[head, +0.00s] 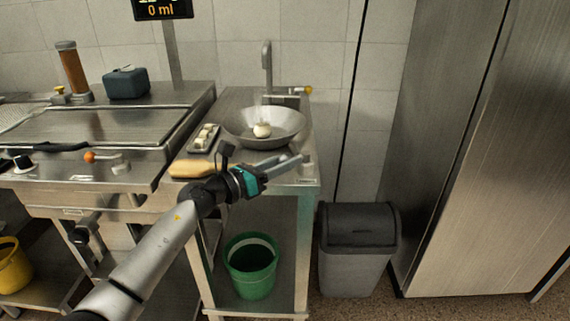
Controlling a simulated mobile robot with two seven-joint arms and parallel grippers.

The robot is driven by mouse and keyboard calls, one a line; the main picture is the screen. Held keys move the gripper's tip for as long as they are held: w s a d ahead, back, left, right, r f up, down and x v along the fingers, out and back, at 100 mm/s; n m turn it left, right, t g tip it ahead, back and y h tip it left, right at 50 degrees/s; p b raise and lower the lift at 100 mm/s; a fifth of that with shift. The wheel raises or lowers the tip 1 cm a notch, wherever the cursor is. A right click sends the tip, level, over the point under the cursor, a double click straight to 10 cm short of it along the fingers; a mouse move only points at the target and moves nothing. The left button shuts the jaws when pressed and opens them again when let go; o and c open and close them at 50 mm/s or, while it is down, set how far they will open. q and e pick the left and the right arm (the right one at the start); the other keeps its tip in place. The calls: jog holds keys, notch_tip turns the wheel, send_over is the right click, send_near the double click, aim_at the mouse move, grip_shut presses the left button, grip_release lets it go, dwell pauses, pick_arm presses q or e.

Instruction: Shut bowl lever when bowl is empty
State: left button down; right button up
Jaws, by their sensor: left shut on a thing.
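A wide metal bowl (284,122) stands on the counter below the tap (267,62). A round whitish thing (262,130) lies in it, with a pale haze above. A lever with a yellow end (308,90) sits beside the tap, behind the bowl. A display (161,9) reads 0 ml. My left gripper (298,160) is in front of the bowl, at the counter's front right edge. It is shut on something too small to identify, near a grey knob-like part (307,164). My right gripper is not in view.
A tray of pale pieces (204,138) and a wooden-looking board (193,168) lie left of the bowl. A griddle (95,125) with an orange-tipped lever (90,157) stands further left. A green bucket (251,266) and grey bin (358,248) are below.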

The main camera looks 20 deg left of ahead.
pick_arm(q)
jog(key=c, duration=0.5)
grip_release()
jog(key=shift+c, duration=0.2)
jog(key=shift+a, duration=0.1)
jog(key=shift+s+a, duration=0.15)
jog(key=shift+s, duration=0.1)
jog(key=p+v, duration=0.1)
jog(key=v, duration=1.3)
jog(key=shift+s, duration=0.3)
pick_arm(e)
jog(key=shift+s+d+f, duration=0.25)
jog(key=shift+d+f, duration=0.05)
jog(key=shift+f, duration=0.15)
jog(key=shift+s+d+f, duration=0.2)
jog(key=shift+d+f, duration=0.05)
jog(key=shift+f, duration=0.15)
pick_arm(q)
jog(key=shift+c, duration=0.3)
